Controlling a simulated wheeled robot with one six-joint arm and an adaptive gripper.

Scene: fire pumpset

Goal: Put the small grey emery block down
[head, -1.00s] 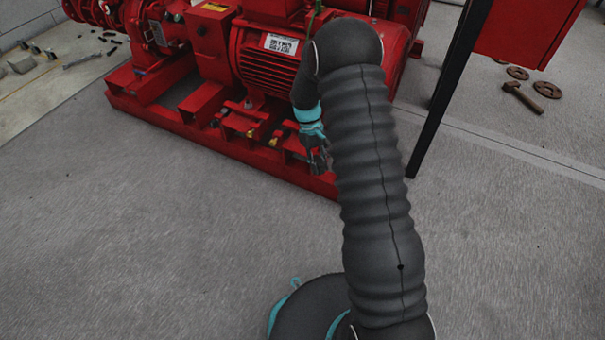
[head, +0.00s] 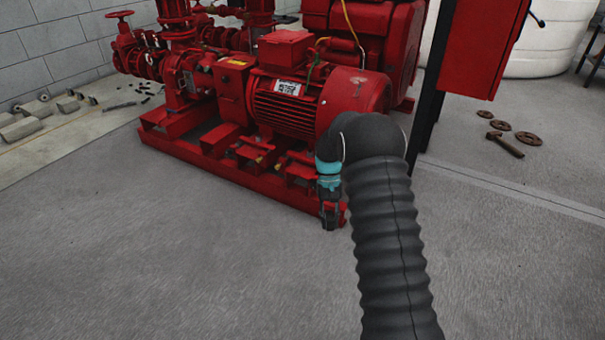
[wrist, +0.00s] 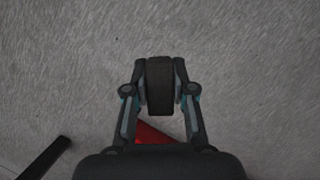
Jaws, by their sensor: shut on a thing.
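My gripper (wrist: 160,88) is shut on the small grey emery block (wrist: 159,86), a dark block held between the two fingertips in the wrist view. Bare concrete floor shows beyond and around the block in that view; the height above the floor is hard to judge. In the head view my gripper (head: 330,214) points down beside the right front end of the red pump base. The block itself cannot be made out clearly there.
The red pumpset base (head: 235,178) lies close to my gripper. A red cabinet (head: 485,45) on a dark post (head: 428,95) stands to the right. A hammer (head: 505,144) and several rusty discs lie beyond it. Open grey floor (head: 180,260) spreads in front and left.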

